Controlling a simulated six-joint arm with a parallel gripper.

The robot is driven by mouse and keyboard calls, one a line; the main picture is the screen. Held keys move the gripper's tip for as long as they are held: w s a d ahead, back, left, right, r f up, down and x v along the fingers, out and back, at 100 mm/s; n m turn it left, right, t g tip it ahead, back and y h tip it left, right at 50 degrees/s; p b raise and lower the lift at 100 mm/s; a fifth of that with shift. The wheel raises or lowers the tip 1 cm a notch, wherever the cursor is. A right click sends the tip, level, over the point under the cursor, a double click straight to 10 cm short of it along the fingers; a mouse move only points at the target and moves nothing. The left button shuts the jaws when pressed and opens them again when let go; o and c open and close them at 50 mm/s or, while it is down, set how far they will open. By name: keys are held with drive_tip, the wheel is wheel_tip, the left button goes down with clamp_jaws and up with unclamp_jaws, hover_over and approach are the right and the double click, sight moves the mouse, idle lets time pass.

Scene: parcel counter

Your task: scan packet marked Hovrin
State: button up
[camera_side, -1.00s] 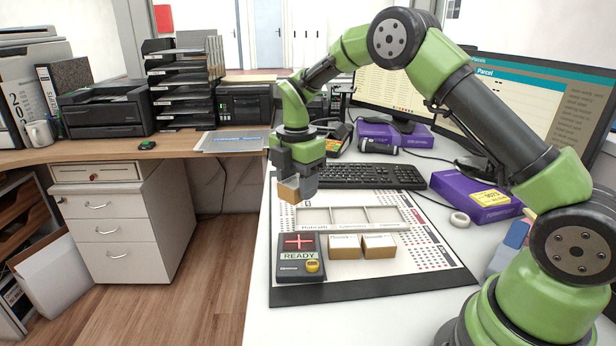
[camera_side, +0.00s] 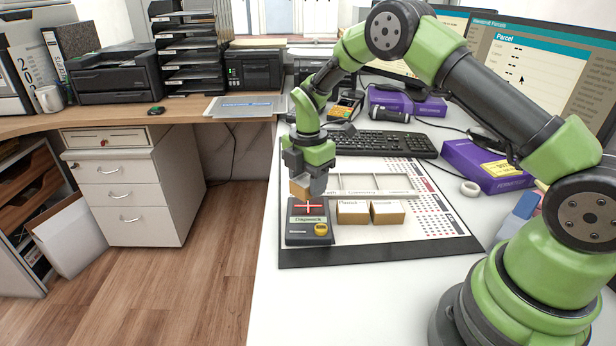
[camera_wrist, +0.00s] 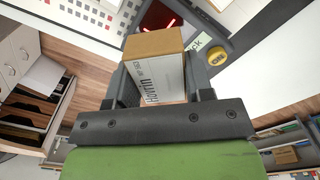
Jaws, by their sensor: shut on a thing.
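The packet marked Hovrin (camera_wrist: 155,75) is a small brown box with a white label. It is between the fingers of my gripper (camera_wrist: 160,95) in the wrist view, with the label name readable. In the side view my gripper (camera_side: 308,185) holds the packet (camera_side: 299,189) just above the back of the scanner (camera_side: 309,226). The scanner is a dark box with a red lit cross, a small display and a yellow button (camera_side: 321,229). The display text is too small to read surely. I cannot tell whether the packet touches the scanner.
Two brown packets (camera_side: 352,212) (camera_side: 387,212) stand right of the scanner on the mat (camera_side: 440,222). A tray with compartments (camera_side: 410,190) lies behind them. The keyboard (camera_side: 380,143) and a purple box (camera_side: 487,165) are further back. The mat's right side is free.

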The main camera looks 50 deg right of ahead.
wheel_tip(320, 180, up, 9)
drive_tip(key=shift+r, duration=0.1)
idle(0.6)
